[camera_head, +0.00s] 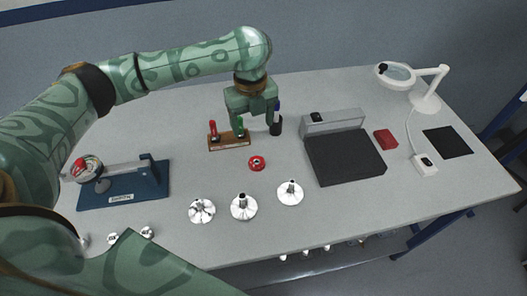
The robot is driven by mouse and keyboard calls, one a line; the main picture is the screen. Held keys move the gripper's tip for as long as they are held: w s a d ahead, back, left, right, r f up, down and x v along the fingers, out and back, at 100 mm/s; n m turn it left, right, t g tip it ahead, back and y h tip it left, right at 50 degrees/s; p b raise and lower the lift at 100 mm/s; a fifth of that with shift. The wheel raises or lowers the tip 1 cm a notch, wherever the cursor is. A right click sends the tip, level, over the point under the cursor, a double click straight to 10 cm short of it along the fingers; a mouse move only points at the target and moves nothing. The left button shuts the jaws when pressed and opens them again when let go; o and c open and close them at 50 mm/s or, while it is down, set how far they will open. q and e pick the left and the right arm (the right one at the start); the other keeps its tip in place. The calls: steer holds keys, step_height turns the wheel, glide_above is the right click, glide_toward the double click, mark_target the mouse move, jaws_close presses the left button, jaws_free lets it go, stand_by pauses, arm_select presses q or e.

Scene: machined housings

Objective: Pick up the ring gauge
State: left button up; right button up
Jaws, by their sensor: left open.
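The ring gauge looks to be the small red ring (257,163) with a dark centre, lying flat on the grey table near its middle. My left gripper (254,125) points down above the table, behind the red ring in the picture. Its two fingers are apart with nothing seen between them, and it is clear of the ring. Its left finger overlaps a wooden block (230,144) with a red handle (213,130) and a green one. Its right finger is by a dark cup (276,129). My right gripper is not in view.
Several flanged metal housings (243,207) stand along the front of the table (330,228). A black mat or tray (345,160), a grey box, a red block (386,140) and a magnifier lamp (428,100) are to the right. A blue-based fixture (122,194) is at left.

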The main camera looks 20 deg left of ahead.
arm_select(q)
step_height(320, 180, down, 5)
steer(key=b, duration=0.4)
glide_above(257, 158)
steer(key=s, duration=0.2)
steer(key=f, duration=0.4)
steer(key=shift+w+f, duration=0.25)
steer(key=shift+f, duration=0.45)
steer(key=f+b, duration=0.2)
steer(key=f, duration=0.3)
steer(key=shift+w+d+b, duration=0.1)
steer(key=shift+d+b, duration=0.2)
steer(key=shift+b, duration=0.1)
steer(key=shift+r, duration=0.15)
steer(key=shift+c, duration=0.5)
steer(key=c, duration=1.2)
arm_select(e)
steer(key=s+f, duration=0.3)
steer(key=f, duration=0.4)
steer(key=shift+g, duration=0.4)
arm_select(q)
steer(key=shift+o, duration=0.2)
steer(key=shift+r, duration=0.1)
arm_select(e)
steer(key=shift+s, duration=0.1)
